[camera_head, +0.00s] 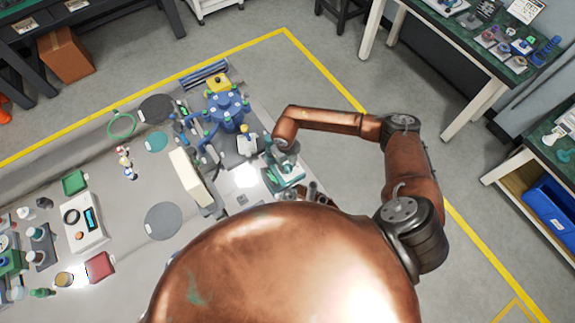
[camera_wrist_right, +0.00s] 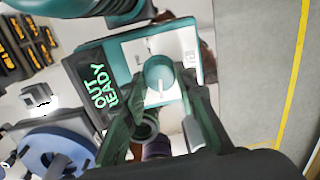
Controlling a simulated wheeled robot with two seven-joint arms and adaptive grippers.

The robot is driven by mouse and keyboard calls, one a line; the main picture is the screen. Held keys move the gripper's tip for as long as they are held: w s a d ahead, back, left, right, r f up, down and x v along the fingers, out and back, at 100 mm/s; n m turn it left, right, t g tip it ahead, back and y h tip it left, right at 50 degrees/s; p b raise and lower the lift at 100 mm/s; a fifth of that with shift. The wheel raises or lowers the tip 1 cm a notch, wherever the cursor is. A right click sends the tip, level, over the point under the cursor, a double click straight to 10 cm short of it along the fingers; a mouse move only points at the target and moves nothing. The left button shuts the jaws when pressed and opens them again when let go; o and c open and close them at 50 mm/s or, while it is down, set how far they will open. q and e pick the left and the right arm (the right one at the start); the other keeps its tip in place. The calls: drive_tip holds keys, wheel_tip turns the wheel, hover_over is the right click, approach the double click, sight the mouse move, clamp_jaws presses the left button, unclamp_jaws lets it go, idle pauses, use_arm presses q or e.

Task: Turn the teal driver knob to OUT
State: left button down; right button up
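The teal driver (camera_head: 287,172) stands at the right side of the bench in the head view. In the right wrist view its dark display (camera_wrist_right: 100,85) reads "OUT" and "READY" in green letters. The round teal knob (camera_wrist_right: 158,72) sits on a pale face plate and bears a white pointer line. My right gripper (camera_wrist_right: 160,88) has one finger on each side of the knob, with what looks like a small gap; contact cannot be made out. In the head view the right gripper (camera_head: 284,158) is over the driver, partly hidden by its wrist. My left gripper is not in view.
A blue fixture (camera_head: 228,110) with several green-tipped parts stands just beyond the driver. A pale upright block (camera_head: 186,178) and dark round mats (camera_head: 163,220) are to its left. Open floor (camera_head: 340,200) lies right of the bench.

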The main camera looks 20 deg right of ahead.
sight(286, 168)
drive_tip(key=o, duration=0.4)
drive_tip(key=shift+o, duration=0.2)
wheel_tip(286, 168, up, 12)
drive_tip(key=shift+a, duration=0.25)
